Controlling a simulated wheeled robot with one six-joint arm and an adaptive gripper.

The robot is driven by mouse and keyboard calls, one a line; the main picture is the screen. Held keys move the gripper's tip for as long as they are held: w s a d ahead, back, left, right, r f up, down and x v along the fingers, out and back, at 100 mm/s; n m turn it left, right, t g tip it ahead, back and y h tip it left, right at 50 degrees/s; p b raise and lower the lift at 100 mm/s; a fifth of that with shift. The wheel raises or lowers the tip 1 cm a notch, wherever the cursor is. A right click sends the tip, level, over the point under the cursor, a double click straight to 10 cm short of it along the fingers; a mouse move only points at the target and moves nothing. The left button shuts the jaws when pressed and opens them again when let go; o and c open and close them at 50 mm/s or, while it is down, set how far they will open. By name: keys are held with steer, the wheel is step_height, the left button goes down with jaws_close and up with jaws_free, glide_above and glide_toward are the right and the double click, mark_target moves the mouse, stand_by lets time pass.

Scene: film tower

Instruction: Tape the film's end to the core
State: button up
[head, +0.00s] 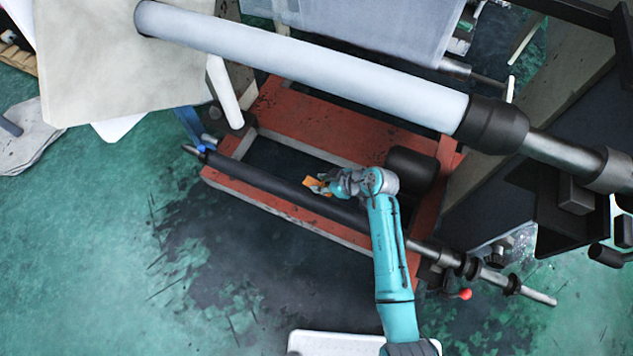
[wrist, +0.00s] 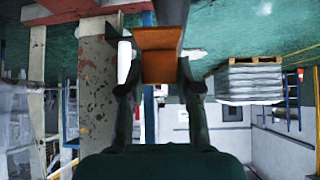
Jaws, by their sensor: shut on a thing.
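My gripper (head: 322,185) is shut on a small orange piece (head: 312,184), which looks like the tape. In the wrist view the orange piece (wrist: 158,55) sits between both fingertips. A long dark core (head: 262,181) lies across the red frame, and my gripper is over its middle; I cannot tell whether the piece touches it. The dark bar beyond the piece in the wrist view (wrist: 173,12) seems to be this core. A pale film roll (head: 300,66) lies above it in the picture, with a grey film sheet (head: 370,25) behind. I cannot make out the film's end on the core.
The red frame (head: 310,115) surrounds the core. A dark cylinder (head: 410,170) stands close to the right of my wrist. A red-knobbed lever (head: 463,294) is at the lower right. Dark machine parts crowd the right side. The stained green floor (head: 110,270) at left is free.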

steer(key=shift+s+a+r+n+g, duration=0.15)
steer(key=shift+a+r+n, duration=0.05)
steer(key=shift+a, duration=0.35)
steer(key=shift+s+a+r+n+g, duration=0.15)
steer(key=shift+a+r+n, duration=0.05)
steer(key=shift+a, duration=0.3)
steer(key=shift+a+f, duration=0.1)
glide_toward(304, 195)
steer(key=shift+r+x, duration=0.2)
steer(key=shift+x, duration=1.95)
steer(key=shift+w+a+f, duration=0.1)
steer(key=shift+a+f, duration=0.1)
steer(key=shift+f, duration=0.35)
steer(key=o, duration=0.8)
steer(key=v, duration=1.2)
steer(key=shift+d+f, duration=0.1)
